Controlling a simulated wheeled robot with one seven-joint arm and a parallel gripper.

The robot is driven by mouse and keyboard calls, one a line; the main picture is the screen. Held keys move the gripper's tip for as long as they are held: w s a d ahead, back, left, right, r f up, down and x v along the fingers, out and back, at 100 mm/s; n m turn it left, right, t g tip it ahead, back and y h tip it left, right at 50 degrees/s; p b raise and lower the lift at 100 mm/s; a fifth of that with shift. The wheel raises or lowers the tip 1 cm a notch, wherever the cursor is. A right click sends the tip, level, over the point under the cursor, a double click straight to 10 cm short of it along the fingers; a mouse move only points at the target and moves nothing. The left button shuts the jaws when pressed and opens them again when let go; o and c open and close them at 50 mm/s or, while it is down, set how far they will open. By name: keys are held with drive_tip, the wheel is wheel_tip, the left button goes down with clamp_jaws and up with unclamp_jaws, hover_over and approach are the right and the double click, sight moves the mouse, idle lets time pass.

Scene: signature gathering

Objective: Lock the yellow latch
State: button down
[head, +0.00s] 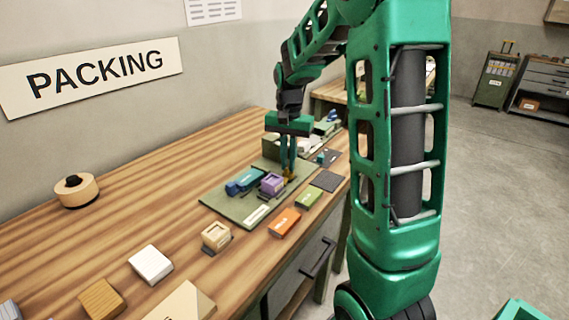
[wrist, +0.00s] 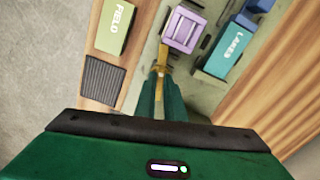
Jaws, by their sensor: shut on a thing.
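The yellow latch (wrist: 162,56) is a narrow upright-looking strip in the wrist view, beside the purple box (wrist: 185,32) on the green board (head: 222,204). My gripper (head: 288,170) reaches down at the board's right end. In the wrist view my gripper (wrist: 160,80) has its green fingers together on the latch's near part. The fingers hide some of the latch. In the head view only a small yellow patch of the latch (head: 289,179) shows below the fingertips. Whether the latch is locked cannot be told.
A blue LAKES box (wrist: 228,52) lies beside the purple box. A green FIELD box (wrist: 115,25), a dark ribbed pad (wrist: 103,80) and an orange box (head: 285,222) lie along the table's front edge. The table's back left (head: 150,170) is mostly clear.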

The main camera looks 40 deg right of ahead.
drive_tip(key=shift+s+d+m, duration=0.1)
drive_tip(key=shift+m, duration=1.3)
drive_tip(key=c, duration=1.8)
unclamp_jaws()
drive_tip(key=shift+c, duration=0.2)
drive_tip(key=shift+r, duration=0.6)
wheel_tip(320, 180, up, 10)
drive_tip(key=shift+f, duration=0.2)
